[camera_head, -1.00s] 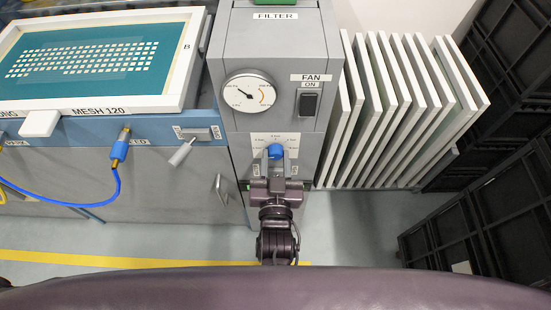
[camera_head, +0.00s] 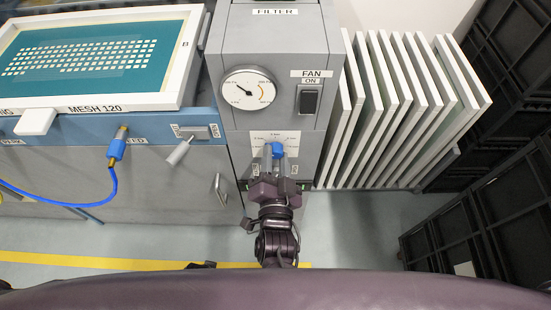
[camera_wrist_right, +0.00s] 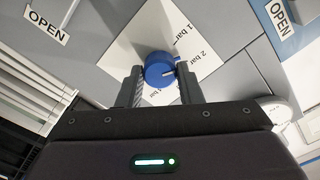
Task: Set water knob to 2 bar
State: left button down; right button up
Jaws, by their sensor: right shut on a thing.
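The blue water knob (camera_head: 277,151) sits on a white dial plate (camera_head: 262,139) on the front of the grey cabinet. My right gripper (camera_head: 275,158) reaches it from below, with one finger on each side. In the right wrist view the knob (camera_wrist_right: 158,68) is between the two fingertips (camera_wrist_right: 160,78), and the gripper is shut on it. Part of the plate is hidden by the gripper. My left gripper is not in view.
Above the knob are a round gauge (camera_head: 249,88) and a black fan switch (camera_head: 309,100). Left of it are a grey lever (camera_head: 180,151) and a blue hose (camera_head: 113,180). White-framed screens (camera_head: 402,110) stand close on the right. The floor in front is mostly clear.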

jog(key=shift+m, duration=1.3)
jog(key=o, duration=1)
jog(key=shift+c, duration=0.2)
jog(key=shift+s, duration=0.1)
jog(key=s, duration=0.7)
jog(key=shift+s, duration=0.3)
